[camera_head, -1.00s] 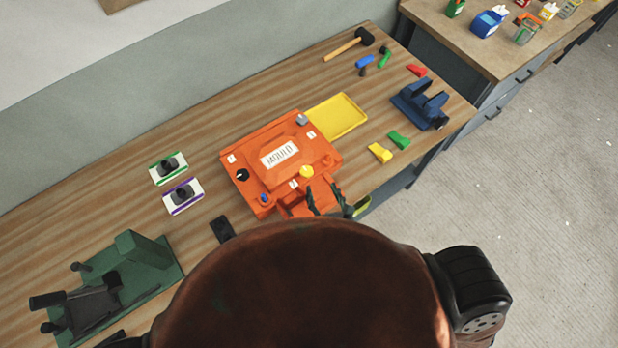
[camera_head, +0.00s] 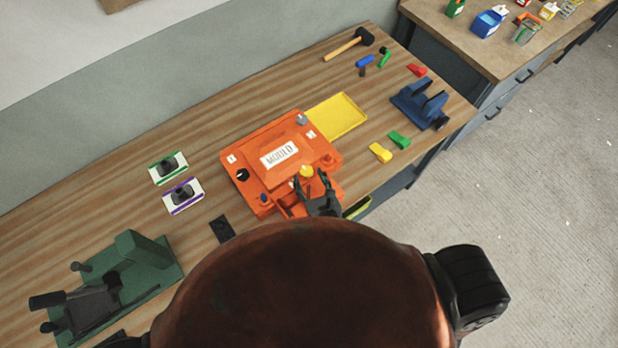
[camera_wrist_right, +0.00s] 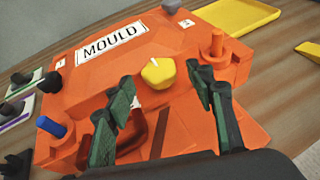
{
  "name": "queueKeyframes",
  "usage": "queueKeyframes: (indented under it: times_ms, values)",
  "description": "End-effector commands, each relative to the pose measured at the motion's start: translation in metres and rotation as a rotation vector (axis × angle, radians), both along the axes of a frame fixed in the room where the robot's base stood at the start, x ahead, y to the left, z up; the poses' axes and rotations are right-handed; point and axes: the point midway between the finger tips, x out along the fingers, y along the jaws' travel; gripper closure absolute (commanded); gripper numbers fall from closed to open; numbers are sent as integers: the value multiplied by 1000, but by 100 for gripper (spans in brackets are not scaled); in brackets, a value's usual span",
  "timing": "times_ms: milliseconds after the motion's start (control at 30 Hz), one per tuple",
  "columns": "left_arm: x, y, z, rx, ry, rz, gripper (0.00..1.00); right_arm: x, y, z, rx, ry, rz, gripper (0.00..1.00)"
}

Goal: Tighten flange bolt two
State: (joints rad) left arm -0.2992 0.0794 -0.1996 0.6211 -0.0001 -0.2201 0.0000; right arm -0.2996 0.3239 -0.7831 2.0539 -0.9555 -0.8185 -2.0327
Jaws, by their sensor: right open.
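The orange mould (camera_head: 262,150) with a white MOULD plate lies on the wooden bench; it also fills the right wrist view (camera_wrist_right: 85,75). A yellow knob (camera_wrist_right: 158,73) stands at its front middle. A blue peg (camera_wrist_right: 52,127), an orange peg (camera_wrist_right: 217,44), a black knob (camera_head: 242,174) and a grey knob (camera_head: 301,119) stand near its corners. Small corner labels are too blurred to read, so I cannot tell which is bolt two. My right gripper (camera_head: 311,180) is open over the mould's front, its fingers either side of the yellow knob, apparently not touching it. My left gripper is not in view.
A yellow tray (camera_head: 337,115) lies behind the mould's right side. Yellow (camera_head: 380,152) and green (camera_head: 400,140) blocks and a blue vise-like fixture (camera_head: 420,104) are to the right. Two labelled cards (camera_head: 183,195), a black slab (camera_head: 222,229) and a green machine (camera_head: 142,251) are left.

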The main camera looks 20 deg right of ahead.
Motion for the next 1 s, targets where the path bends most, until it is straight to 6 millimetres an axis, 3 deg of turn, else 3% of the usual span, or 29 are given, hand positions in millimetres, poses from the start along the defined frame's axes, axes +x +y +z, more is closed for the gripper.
queueKeyframes:
  times_ms: [67, 667, 1000]
  values:
    - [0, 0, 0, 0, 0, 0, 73, 0, 0, 0, 0, 0, 0, 51]
    - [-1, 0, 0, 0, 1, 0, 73, 0, 0, 0, 0, 0, 0, 92]
    - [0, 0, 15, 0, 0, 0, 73, 0, 4, 2, 1, 2, -125, 92]
